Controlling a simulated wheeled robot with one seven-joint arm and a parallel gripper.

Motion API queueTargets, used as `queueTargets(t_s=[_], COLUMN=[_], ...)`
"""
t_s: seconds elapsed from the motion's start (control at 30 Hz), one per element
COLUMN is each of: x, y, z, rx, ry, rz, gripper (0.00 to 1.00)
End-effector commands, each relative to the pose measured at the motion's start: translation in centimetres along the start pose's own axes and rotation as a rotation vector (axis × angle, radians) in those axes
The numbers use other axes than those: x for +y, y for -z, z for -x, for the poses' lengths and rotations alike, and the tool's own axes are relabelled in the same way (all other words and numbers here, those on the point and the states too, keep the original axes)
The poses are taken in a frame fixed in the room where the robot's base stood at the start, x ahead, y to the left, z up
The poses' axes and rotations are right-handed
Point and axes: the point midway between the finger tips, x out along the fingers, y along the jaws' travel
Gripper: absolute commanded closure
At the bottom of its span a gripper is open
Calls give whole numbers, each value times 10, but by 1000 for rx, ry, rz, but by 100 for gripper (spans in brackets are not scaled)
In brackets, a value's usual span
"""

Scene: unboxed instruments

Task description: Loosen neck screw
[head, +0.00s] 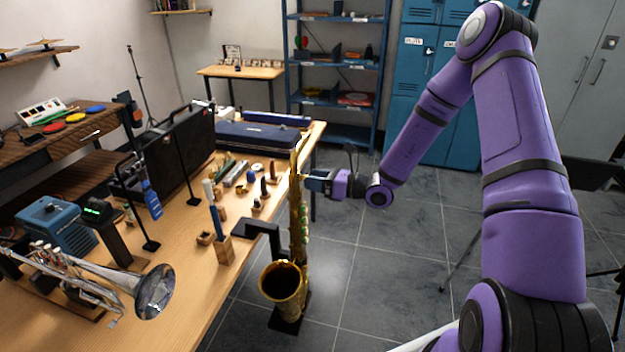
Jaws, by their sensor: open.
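A gold saxophone (283,284) stands upright on a black stand (286,318) by the right edge of the workbench. My gripper (307,181) points left at the upper part of the saxophone, at the end of my purple arm. It is open, and its fingertips are close to the saxophone. I cannot tell whether they touch it. The neck screw is too small to make out here.
The wooden workbench (190,290) holds a silver trumpet (145,290), a blue box (52,222), a black case (170,150), a dark blue case (256,137) and several small wooden holders. A black bracket (262,229) is beside the saxophone. Open tiled floor (385,260) lies right of the bench.

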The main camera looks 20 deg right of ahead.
Motion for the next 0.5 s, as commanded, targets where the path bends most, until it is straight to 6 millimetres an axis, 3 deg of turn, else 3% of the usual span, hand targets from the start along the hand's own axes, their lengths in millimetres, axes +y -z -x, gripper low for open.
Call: queueTargets(t_s=[0.37,0.4,0.5], x=[0,0,0], y=[0,0,0], z=[-8,-7,-7], rx=[1,1,1], ry=[-1,-1,-1], rz=[0,0,0], gripper=[53,55,78])
